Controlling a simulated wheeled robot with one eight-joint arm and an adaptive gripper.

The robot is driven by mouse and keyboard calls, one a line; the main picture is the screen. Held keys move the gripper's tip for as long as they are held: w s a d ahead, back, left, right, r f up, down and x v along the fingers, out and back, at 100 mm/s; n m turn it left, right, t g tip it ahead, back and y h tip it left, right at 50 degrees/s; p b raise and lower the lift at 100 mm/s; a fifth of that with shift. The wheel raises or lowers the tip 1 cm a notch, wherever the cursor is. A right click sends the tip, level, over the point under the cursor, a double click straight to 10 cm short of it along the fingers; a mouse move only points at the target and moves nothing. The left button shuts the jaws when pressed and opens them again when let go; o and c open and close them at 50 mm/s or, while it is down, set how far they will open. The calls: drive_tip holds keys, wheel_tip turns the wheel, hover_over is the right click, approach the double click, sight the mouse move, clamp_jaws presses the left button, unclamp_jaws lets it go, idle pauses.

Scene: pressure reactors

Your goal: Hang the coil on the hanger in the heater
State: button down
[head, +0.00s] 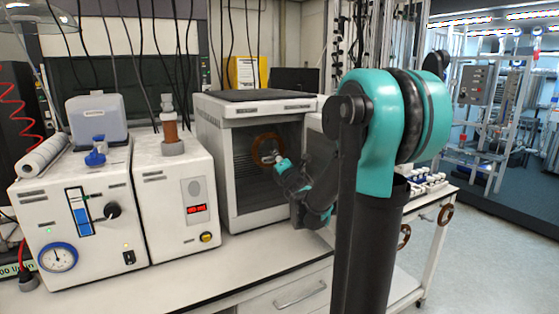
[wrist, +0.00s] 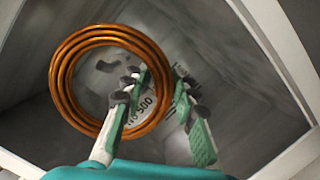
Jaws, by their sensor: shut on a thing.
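The copper-coloured coil (head: 256,147) is a ring of several turns. In the wrist view the coil (wrist: 60,85) is upright and faces the camera, left of centre. My gripper (wrist: 160,78) is shut on the coil's right side, with the left finger crossing in front of the ring. In the head view my gripper (head: 272,157) is at the open front of the heater (head: 212,150), a white cabinet with a dark grey interior. A small dark shape (wrist: 106,66) shows through the ring; I cannot tell whether it is the hanger.
A white control unit (head: 90,205) with a gauge stands left of the heater on the white bench (head: 240,262). The heater's pale front frame (wrist: 272,50) is close on the right in the wrist view. Other coils (head: 445,214) hang at a cart on the right.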

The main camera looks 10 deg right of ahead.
drive_tip(key=w+a+f, duration=0.1)
drive_tip(key=w+a, duration=0.1)
drive_tip(key=w, duration=0.5)
drive_tip(key=shift+w+a+f, duration=0.15)
drive_tip(key=shift+w+a, duration=0.1)
drive_tip(key=shift+a, duration=0.05)
idle(0.7)
idle(0.6)
drive_tip(key=c, duration=1.1)
unclamp_jaws()
